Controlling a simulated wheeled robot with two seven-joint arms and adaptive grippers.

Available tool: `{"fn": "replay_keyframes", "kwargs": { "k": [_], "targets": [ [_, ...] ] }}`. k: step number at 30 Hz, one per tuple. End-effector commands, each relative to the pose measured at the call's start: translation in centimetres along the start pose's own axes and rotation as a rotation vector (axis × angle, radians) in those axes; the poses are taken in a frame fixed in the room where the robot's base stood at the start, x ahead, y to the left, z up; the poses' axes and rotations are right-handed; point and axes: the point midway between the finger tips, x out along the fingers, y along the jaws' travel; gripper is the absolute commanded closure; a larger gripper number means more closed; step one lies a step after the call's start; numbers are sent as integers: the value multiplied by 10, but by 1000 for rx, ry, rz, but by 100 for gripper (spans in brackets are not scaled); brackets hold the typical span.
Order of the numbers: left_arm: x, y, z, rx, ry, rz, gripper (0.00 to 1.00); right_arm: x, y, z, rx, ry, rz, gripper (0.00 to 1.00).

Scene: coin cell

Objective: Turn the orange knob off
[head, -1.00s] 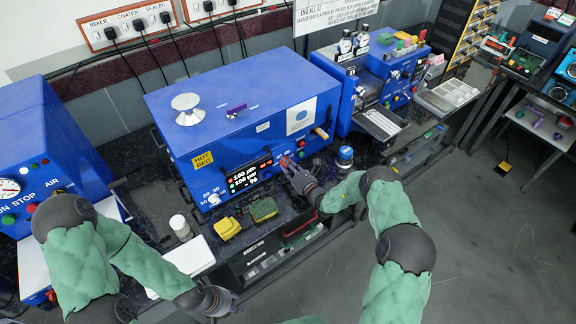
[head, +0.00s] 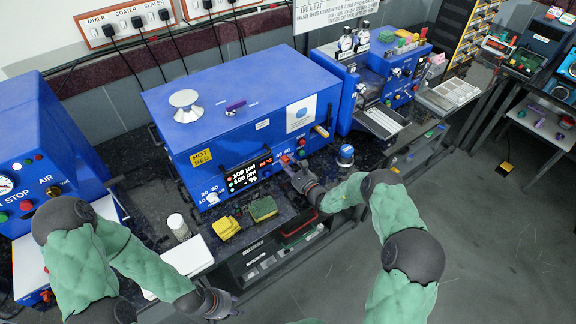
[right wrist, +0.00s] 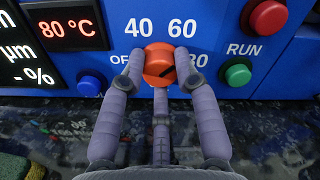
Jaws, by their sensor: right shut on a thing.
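The orange knob (right wrist: 158,62) is on the blue machine's front panel, among the marks OFF, 40, 60 and 80. Its dark pointer line slants toward the right, on the 80 side. My right gripper (right wrist: 160,72) is shut on the knob, with one finger on each side and a third below it. In the head view my right gripper (head: 288,164) is at the right part of the panel and hides most of the knob. The display (right wrist: 75,30) reads 80 °C. My left gripper (head: 222,302) is low, in front of the bench; its fingers are too small to judge.
Beside the knob are a red button (right wrist: 267,17), a green RUN button (right wrist: 236,74) and a blue button (right wrist: 89,85). A blue-topped jar (head: 345,155) stands right of my right gripper. Yellow (head: 226,228) and green (head: 263,209) sponges lie on the bench to its left.

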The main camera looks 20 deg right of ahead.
Motion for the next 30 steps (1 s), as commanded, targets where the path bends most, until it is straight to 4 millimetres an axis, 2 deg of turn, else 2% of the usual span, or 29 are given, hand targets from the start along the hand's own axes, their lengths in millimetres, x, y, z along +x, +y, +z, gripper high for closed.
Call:
{"fn": "replay_keyframes", "kwargs": {
  "k": [30],
  "targets": [
    [34,-12,-1,0,0,0,60,1,1,0,-966,-4,-3,100]
  ]
}}
